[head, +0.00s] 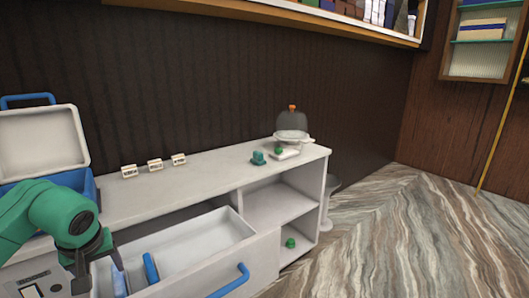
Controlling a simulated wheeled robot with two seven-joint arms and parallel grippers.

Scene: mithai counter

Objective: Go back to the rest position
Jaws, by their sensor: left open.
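My left gripper (112,276) is at the lower left, at the end of my green arm. It is over the left end of the open white drawer (205,238), with its jaws apart and nothing seen between them. Its fingers are small and partly cut off by the lower picture edge. A blue piece (151,268) shows in the drawer just right of it; I cannot tell whether they touch. My right gripper is not in view.
The white counter (215,178) bears several small white label blocks (155,164), a scale (291,140) and green weights (259,158). An open lidded box (42,140) stands at left. A green piece (290,243) lies on the lower shelf. The floor (420,235) at right is clear.

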